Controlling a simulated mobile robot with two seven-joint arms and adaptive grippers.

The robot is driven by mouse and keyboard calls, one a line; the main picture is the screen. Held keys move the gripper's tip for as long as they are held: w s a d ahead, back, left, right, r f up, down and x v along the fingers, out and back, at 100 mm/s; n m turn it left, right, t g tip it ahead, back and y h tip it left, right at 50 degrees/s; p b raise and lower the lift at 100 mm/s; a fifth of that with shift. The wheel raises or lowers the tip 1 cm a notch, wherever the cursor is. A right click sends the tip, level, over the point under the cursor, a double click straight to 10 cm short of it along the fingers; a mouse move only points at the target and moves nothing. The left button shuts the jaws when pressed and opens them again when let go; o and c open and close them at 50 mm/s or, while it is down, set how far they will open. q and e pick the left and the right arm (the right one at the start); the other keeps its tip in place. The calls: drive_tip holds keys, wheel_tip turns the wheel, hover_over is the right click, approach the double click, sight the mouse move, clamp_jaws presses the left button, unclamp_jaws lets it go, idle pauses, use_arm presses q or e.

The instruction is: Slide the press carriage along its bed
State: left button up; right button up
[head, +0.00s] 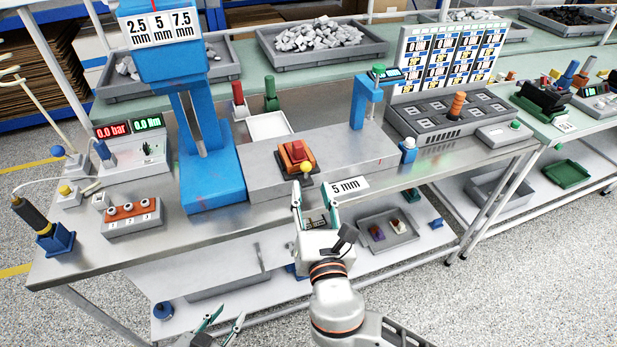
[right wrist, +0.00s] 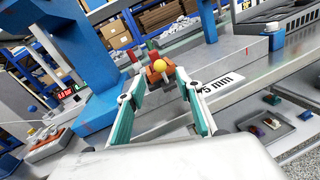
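The press carriage (head: 295,153), a red and orange block, sits on the grey bed (head: 350,150), between the tall blue press (head: 210,150) and a thin blue post. A yellow ball knob (head: 306,168) is on its near side. My right gripper (head: 314,190) is open and empty in front of the bed, its fingers pointing towards the carriage. In the right wrist view the carriage (right wrist: 158,76) and its knob (right wrist: 160,65) show beyond the gap between the fingertips, apparently untouched. My left gripper (head: 227,318) is open and empty, low at the bottom edge.
A "5 mm" label (head: 348,187) is at the bed's front edge. A three-button box (head: 132,215) and gauges (head: 130,128) stand left of the press. A grey panel with an orange knob (head: 457,106) is at right. A lower shelf holds a tray (head: 388,231).

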drive_tip(key=shift+s+d, duration=0.2)
drive_tip(key=shift+s, duration=1)
drive_tip(key=shift+s+d, duration=0.15)
drive_tip(key=shift+s, duration=1)
